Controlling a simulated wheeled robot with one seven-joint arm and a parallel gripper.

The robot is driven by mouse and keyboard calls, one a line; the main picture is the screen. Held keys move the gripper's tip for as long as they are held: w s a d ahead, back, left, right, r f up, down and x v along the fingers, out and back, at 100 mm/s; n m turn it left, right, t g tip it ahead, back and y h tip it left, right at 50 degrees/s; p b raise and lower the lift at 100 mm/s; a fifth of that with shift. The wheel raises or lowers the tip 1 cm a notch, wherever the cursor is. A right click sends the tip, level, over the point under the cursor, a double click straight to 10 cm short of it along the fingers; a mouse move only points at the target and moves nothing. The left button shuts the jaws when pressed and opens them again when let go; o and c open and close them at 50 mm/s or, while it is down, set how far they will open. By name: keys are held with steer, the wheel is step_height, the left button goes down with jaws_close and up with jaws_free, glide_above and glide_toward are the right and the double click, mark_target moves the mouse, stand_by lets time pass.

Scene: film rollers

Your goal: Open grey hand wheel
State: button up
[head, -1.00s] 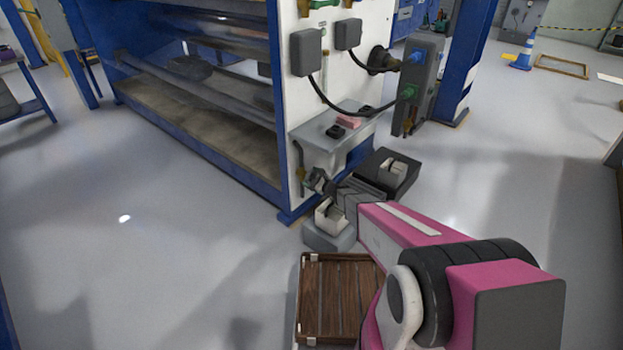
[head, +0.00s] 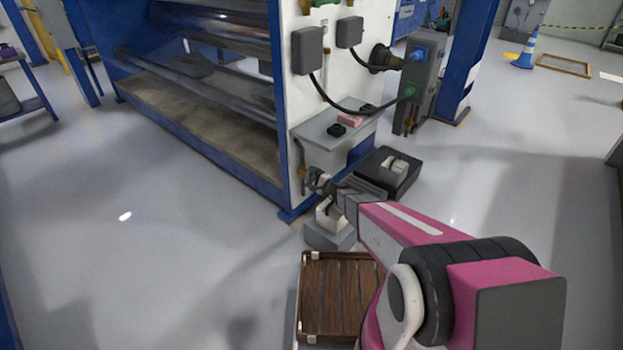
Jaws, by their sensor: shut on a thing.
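My pink and white arm reaches forward from the lower right in the head view. My gripper (head: 316,181) is at the lower front of the white machine panel, just beside a small pipe fitting (head: 300,166) under the grey ledge. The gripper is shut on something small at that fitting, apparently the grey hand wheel. The wheel is mostly hidden by the fingers and too small to make out, so I cannot tell how far it is turned.
The machine's blue frame (head: 222,160) and rollers stand to the left. The left floor is clear.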

mark_target(311, 173)
steer(key=shift+f+n, duration=0.1)
steer(key=shift+n, duration=0.5)
steer(key=o, duration=0.7)
steer(key=shift+o, duration=0.2)
steer(key=r, duration=0.5)
steer(key=shift+s+a, duration=0.1)
steer(key=shift+s, duration=0.15)
steer(key=s+a+r, duration=0.6)
steer(key=s+a, duration=0.1)
steer(key=s, duration=0.1)
steer(key=shift+a, duration=0.35)
